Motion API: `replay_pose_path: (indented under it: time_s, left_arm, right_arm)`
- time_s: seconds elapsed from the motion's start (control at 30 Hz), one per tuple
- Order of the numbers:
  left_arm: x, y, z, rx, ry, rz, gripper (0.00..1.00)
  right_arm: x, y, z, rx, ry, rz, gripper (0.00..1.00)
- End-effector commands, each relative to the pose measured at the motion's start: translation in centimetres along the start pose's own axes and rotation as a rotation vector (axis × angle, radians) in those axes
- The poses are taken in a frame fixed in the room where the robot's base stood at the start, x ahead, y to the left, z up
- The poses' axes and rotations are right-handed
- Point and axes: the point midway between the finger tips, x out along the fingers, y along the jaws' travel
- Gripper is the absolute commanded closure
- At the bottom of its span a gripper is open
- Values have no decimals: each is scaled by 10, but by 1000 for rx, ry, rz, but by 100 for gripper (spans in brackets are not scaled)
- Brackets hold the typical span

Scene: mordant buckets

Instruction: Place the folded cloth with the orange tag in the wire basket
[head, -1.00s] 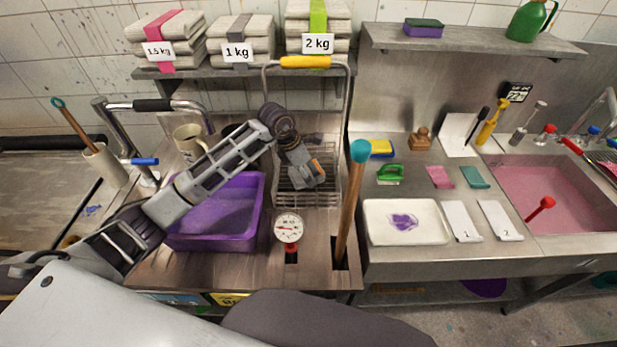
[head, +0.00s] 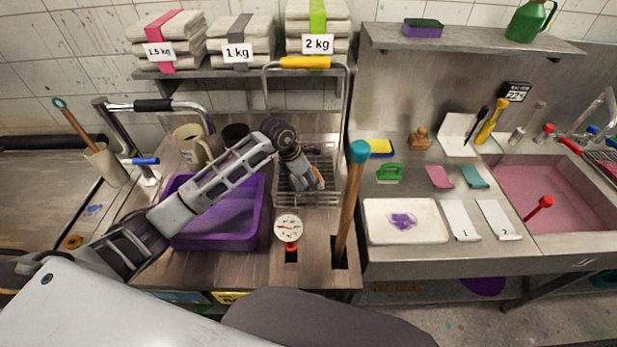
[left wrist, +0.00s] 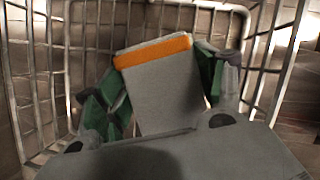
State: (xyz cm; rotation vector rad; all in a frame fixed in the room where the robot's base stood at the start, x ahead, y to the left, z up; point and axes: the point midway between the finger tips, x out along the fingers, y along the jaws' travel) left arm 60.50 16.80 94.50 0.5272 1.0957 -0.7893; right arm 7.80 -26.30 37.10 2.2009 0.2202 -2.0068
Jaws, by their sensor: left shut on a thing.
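The grey folded cloth with the orange tag (left wrist: 160,90) is between the two green-padded fingers of my left gripper (left wrist: 163,98) in the left wrist view. In the head view the left gripper (head: 312,178) reaches into the wire basket (head: 325,197), and the cloth's orange tag (head: 319,178) shows at its tips. The left gripper is shut on the cloth. In the left wrist view the basket's wire walls (left wrist: 25,75) stand around the cloth on several sides. Whether the cloth touches the basket floor cannot be told. The right gripper is not in view.
A purple tub (head: 225,232) lies under my left forearm, left of the basket. A dial gauge (head: 288,229) and a blue-topped wooden pole (head: 352,200) stand in front of the basket. A yellow-gripped metal handle (head: 306,62) rises behind it.

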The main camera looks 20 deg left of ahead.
Motion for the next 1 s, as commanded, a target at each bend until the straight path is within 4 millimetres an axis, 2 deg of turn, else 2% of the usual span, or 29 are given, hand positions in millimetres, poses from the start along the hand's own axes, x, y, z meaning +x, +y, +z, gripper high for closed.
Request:
replay_pose_path:
  time_s: [0.2, 0.23, 0.4, 0.83, 1.0]
  left_arm:
    - [2, 0, -1, 1, -1, 1, 55]
    - [3, 0, -1, 0, 0, 0, 28]
    - [2, 0, -1, 0, 0, 0, 9]
    - [1, 0, 0, 0, 0, 0, 9]
    - [-4, 1, 0, 1, 0, 1, 9]
  right_arm:
    - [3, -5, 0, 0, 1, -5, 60]
    - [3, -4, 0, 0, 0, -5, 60]
    - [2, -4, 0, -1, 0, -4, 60]
    - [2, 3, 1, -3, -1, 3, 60]
    - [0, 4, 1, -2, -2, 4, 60]
